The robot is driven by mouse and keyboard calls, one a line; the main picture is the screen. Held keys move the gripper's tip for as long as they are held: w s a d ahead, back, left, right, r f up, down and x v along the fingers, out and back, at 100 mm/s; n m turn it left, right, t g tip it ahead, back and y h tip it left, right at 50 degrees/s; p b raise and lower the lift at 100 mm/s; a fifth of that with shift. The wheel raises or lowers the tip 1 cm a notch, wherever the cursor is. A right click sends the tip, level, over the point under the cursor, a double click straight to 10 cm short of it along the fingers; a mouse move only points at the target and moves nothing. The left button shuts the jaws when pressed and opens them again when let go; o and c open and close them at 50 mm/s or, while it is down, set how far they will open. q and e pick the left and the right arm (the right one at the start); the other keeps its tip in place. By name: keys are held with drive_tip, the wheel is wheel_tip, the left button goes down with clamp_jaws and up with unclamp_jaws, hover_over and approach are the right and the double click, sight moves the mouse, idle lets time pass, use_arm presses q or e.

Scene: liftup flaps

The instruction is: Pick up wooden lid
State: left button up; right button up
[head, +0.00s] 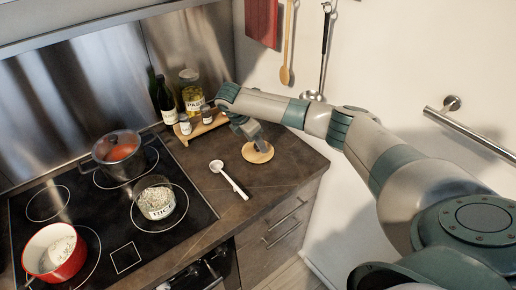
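The wooden lid (258,154) is a round, light-brown disc on the dark countertop, right of the stove and near the wall. My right arm comes in from the right, and my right gripper (260,143) points down at the lid. Its fingers are over the lid's middle and cover part of it. I cannot tell whether they are open or closed on the lid's knob. The lid appears to rest on the counter. My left gripper is not in view.
A glass jar labelled RICE (158,203) stands on the black stove (95,228), with a dark pot (118,157) and a red pot (55,254). A ladle-like utensil (232,181) lies left of the lid. A wooden tray (203,130) holds bottles and jars behind.

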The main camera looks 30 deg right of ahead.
drive_tip(key=shift+d+f, duration=0.15)
drive_tip(key=shift+f, duration=0.35)
drive_tip(key=c, duration=1.1)
drive_tip(key=shift+c, duration=0.2)
drive_tip(key=shift+r, duration=0.2)
wheel_tip(320, 180, up, 10)
drive_tip(key=b, duration=0.3)
drive_tip(key=shift+f, duration=0.15)
